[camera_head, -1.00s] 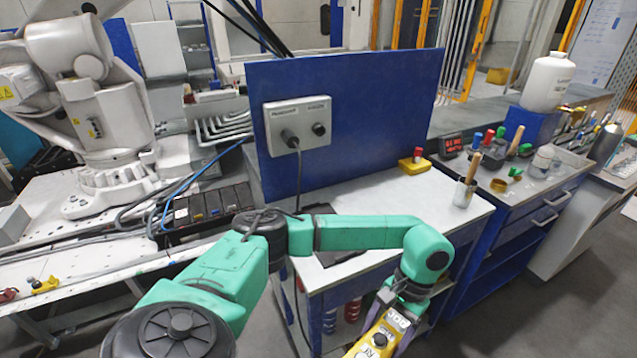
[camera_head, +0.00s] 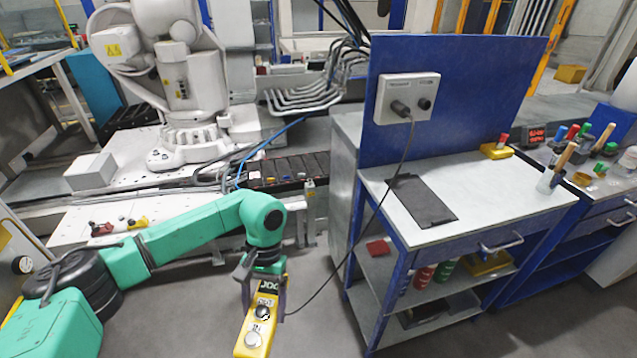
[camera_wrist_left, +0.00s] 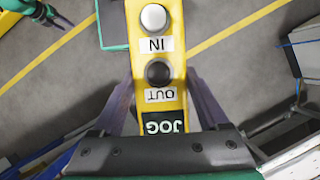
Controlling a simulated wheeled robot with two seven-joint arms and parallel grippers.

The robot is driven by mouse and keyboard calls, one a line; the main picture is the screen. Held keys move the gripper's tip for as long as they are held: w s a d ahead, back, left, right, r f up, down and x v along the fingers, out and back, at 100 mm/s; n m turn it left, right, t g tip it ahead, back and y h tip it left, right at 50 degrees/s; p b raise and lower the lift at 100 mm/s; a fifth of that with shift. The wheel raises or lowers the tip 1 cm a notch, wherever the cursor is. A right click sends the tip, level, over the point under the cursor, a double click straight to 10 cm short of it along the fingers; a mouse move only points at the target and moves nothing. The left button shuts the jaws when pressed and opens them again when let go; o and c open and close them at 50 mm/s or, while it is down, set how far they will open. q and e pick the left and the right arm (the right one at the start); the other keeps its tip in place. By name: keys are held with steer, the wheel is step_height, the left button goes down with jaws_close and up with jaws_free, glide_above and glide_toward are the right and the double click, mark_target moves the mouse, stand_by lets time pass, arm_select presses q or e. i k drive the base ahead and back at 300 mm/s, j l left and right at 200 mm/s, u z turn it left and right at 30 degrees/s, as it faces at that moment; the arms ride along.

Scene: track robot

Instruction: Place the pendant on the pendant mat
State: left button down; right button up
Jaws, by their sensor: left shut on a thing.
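The pendant (camera_head: 254,335) is a yellow box with buttons and the labels JOG, OUT and IN. My left gripper (camera_head: 264,290) is shut on the pendant and holds it in the air in front of the workbench, left of it. In the left wrist view the pendant (camera_wrist_left: 155,60) sits between the two fingers (camera_wrist_left: 160,100). A cable runs from the pendant up to the grey socket box (camera_head: 407,97) on the blue panel. The pendant mat (camera_head: 422,200) is a dark rectangle lying bare on the white bench top.
The bench top (camera_head: 500,200) is clear around the mat, with a yellow block with a red button (camera_head: 497,148) at its back. Cans and a red box (camera_head: 378,248) lie on the shelf below. A white robot arm (camera_head: 180,80) stands behind left.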

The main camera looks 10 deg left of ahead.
mark_target(419, 198)
steer(key=i+l+u, duration=0.2)
steer(key=l+u, duration=0.15)
steer(key=l, duration=0.55)
steer(key=l+u, duration=0.4)
steer(key=l, duration=0.5)
steer(key=l+u, duration=0.35)
steer(key=l, duration=0.6)
